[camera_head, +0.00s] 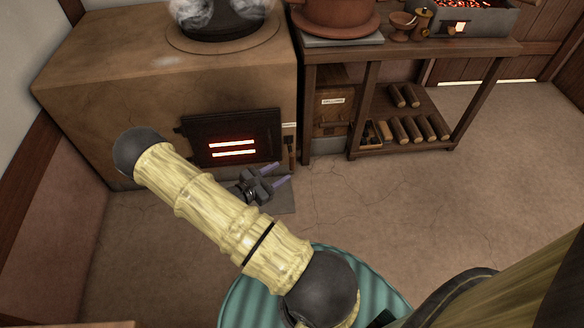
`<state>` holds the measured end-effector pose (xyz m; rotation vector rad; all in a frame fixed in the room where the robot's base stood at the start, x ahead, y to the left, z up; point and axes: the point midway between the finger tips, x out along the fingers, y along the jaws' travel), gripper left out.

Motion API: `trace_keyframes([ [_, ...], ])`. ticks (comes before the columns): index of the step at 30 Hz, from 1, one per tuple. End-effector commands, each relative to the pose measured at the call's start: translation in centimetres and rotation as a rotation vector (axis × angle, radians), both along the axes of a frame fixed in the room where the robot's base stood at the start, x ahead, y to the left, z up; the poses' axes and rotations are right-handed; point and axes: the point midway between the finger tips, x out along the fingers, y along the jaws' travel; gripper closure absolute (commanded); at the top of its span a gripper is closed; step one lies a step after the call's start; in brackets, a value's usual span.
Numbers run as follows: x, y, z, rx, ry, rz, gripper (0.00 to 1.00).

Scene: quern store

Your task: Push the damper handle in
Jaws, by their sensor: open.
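A clay stove (150,85) stands at the back left, with a dark fire door (232,125) whose slots glow red. Right of the door, below a small pale label (289,125), is a narrow dark upright fitting with a brown part (290,148). It may be the damper handle, but it is too small to tell, nor can I tell how far it sticks out. My gripper (280,174) is open and empty, with its two purple fingers apart and pointing right. It is in front of the stove, below the fire door and the fitting, and it appears not to touch them.
A wooden table (420,47) right of the stove bears a clay pot (338,14), a small bowl (403,24) and a brazier (465,16). The floor (440,210) at right is clear.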

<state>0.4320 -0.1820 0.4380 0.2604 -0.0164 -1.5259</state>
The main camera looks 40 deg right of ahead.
Motion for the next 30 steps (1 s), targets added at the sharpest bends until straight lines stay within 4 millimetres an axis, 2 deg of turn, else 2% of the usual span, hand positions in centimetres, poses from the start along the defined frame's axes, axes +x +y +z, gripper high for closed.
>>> trace_keyframes([
  [1,0.5,-0.1,-3.6,-0.035,0.027,0.055,0.59],
  [3,1.5,-0.2,-6.4,-0.076,0.058,0.134,0.59],
  [6,2.8,-0.1,-10.1,-0.13,0.095,0.241,0.59],
  [10,4.0,0.2,-13.2,-0.175,0.127,0.347,0.59],
  [14,4.5,0.3,-14.2,-0.192,0.14,0.392,0.59],
  [24,4.5,0.3,-14.0,-0.193,0.14,0.394,0.59],
  [30,5.0,-1.0,-14.2,-0.192,0.139,0.391,0.59],
])
